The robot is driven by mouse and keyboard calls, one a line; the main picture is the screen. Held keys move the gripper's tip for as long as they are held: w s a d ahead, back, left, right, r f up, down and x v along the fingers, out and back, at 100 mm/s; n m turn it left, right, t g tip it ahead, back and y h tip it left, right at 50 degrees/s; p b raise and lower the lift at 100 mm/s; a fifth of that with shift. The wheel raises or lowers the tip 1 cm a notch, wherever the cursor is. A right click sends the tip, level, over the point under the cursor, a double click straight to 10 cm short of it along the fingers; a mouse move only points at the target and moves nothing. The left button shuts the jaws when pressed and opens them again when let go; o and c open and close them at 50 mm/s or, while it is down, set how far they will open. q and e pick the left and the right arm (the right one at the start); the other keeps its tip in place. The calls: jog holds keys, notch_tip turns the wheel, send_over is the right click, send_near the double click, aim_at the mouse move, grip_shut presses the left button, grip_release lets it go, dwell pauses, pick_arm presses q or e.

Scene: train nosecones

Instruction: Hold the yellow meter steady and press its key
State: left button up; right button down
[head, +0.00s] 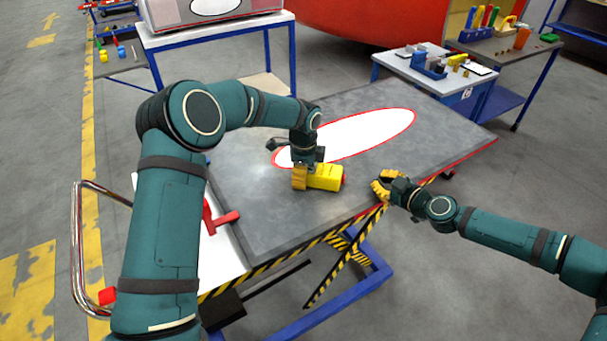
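The yellow meter (328,178) lies on the grey top of the lift table, near its front edge. A red part shows at its right end. My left gripper (301,178) points down at the meter's left end, with an orange-yellow finger against or just in front of it. Its other finger is hidden, so its grip is unclear. My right gripper (381,186) is to the right of the meter, apart from it, at the table's front edge. Its orange-yellow fingers point left. They look empty, but their gap is too small to judge. The meter's key cannot be made out.
The lift table (268,225) has a white oval with a red outline (370,132) behind the meter. A red handle-like thing (222,219) is at the table's left edge. A small workbench (405,67) with blue and yellow items stands at the back right. The table's right rear is clear.

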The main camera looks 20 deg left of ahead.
pick_arm(q)
jog(key=o, duration=0.4)
jog(key=shift+f, duration=0.1)
jog(key=shift+o, duration=0.2)
